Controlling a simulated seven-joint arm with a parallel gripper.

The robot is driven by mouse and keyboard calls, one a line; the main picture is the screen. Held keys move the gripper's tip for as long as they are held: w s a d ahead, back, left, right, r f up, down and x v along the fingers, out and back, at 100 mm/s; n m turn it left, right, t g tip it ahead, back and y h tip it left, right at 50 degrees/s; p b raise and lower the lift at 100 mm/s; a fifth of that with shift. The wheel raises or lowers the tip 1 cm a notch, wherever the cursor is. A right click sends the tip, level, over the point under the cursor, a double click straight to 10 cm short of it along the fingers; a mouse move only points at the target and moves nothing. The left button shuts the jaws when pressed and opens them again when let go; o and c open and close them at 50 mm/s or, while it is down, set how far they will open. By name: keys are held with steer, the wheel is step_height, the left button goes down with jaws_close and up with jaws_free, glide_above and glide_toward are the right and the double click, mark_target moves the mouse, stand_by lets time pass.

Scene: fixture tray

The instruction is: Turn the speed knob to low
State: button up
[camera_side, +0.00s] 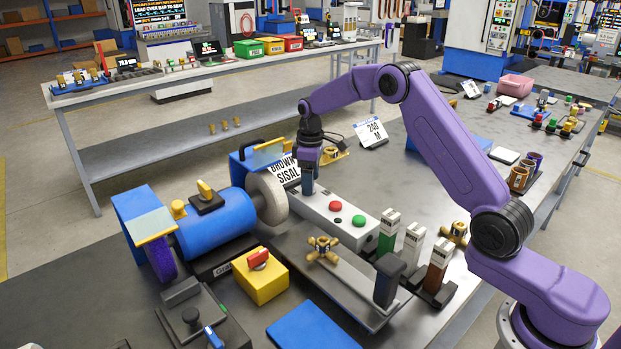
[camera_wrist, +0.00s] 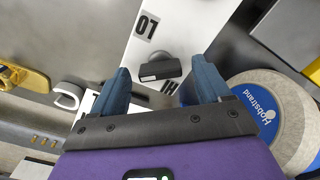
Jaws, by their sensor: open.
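The speed knob (camera_wrist: 161,69) is a black bar grip on a round base, set on a white control box (camera_wrist: 140,42). In the wrist view the box has an "LO" label above the knob and an "HI" label just below it. The bar lies nearly crosswise with a pale mark toward its left end; I cannot tell which label it points to. My gripper (camera_wrist: 160,76) is open, with one blue finger on each side of the knob and gaps between. In the side view my gripper (camera_side: 308,186) points down over the box's far end (camera_side: 345,232), hiding the knob.
The box carries a red button (camera_side: 336,206) and a green button (camera_side: 358,220). A blue bench grinder (camera_side: 215,225) with a grey wheel (camera_side: 268,196) stands close on the left. Marked upright blocks (camera_side: 412,245) and a brass handwheel (camera_side: 322,250) stand nearer the front.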

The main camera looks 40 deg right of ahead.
steer(key=c, duration=1.1)
steer(key=shift+o, duration=0.2)
steer(key=shift+m, duration=0.3)
steer(key=m, duration=0.3)
steer(key=shift+r+m, duration=0.1)
steer(key=shift+m, duration=1.7)
steer(key=o, duration=1.1)
steer(key=shift+c, duration=0.2)
